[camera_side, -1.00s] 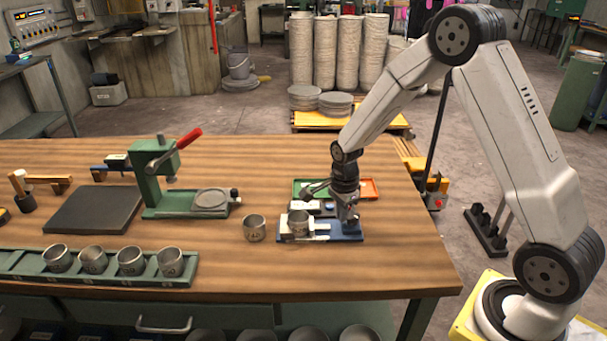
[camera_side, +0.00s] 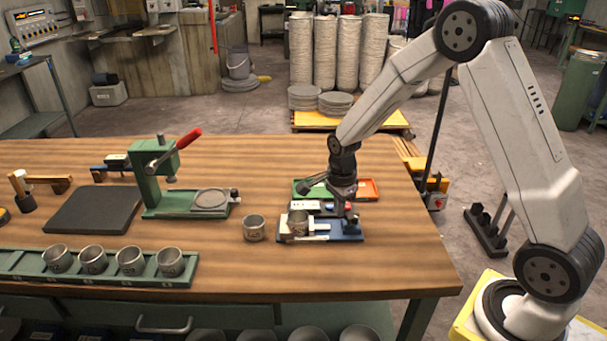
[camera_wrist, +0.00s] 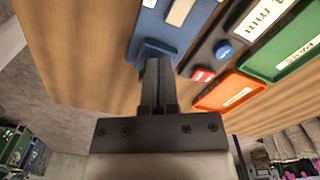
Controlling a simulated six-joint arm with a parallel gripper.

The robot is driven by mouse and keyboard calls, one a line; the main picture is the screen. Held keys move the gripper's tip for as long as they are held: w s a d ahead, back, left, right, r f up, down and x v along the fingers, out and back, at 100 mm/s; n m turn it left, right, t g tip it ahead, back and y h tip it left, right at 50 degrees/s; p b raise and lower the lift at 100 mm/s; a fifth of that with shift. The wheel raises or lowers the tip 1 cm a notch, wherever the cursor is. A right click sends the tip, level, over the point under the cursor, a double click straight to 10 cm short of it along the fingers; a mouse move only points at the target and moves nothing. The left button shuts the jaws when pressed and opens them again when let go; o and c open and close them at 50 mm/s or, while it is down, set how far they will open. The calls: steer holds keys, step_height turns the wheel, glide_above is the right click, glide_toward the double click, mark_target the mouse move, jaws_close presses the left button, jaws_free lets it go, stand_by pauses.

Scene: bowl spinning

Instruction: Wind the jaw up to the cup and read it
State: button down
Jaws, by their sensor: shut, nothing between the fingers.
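A grey metal cup (camera_side: 298,224) stands upright in the measuring fixture, whose blue base (camera_side: 347,236) lies near the right end of the bench. Pale jaw parts (camera_side: 318,227) sit beside the cup; whether they touch it I cannot tell. My gripper (camera_side: 351,218) is at the fixture's right end, shut and empty. In the wrist view its fingertips (camera_wrist: 158,64) are together close to a raised blue block (camera_wrist: 155,52) on the base. A dark readout box marked mm (camera_wrist: 255,18) with blue and red buttons is beside it; no number is legible.
Another cup (camera_side: 254,228) stands just left of the fixture. A green PASS tray (camera_wrist: 283,50) and an orange tray (camera_wrist: 230,92) lie behind it. A green lever press (camera_side: 165,185) and a rack of several cups (camera_side: 185,280) are further left.

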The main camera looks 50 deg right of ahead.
steer(key=shift+r, duration=2.1)
steer(key=s+a+r+n+t, duration=0.1)
steer(key=s+a+n, duration=0.2)
steer(key=s+n, duration=0.4)
steer(key=s+a+r+n+t, duration=0.1)
steer(key=s+a+n, duration=0.3)
steer(key=n, duration=1)
steer(key=s, duration=0.2)
steer(key=shift+s+a+t, duration=0.3)
steer(key=shift+s, duration=0.05)
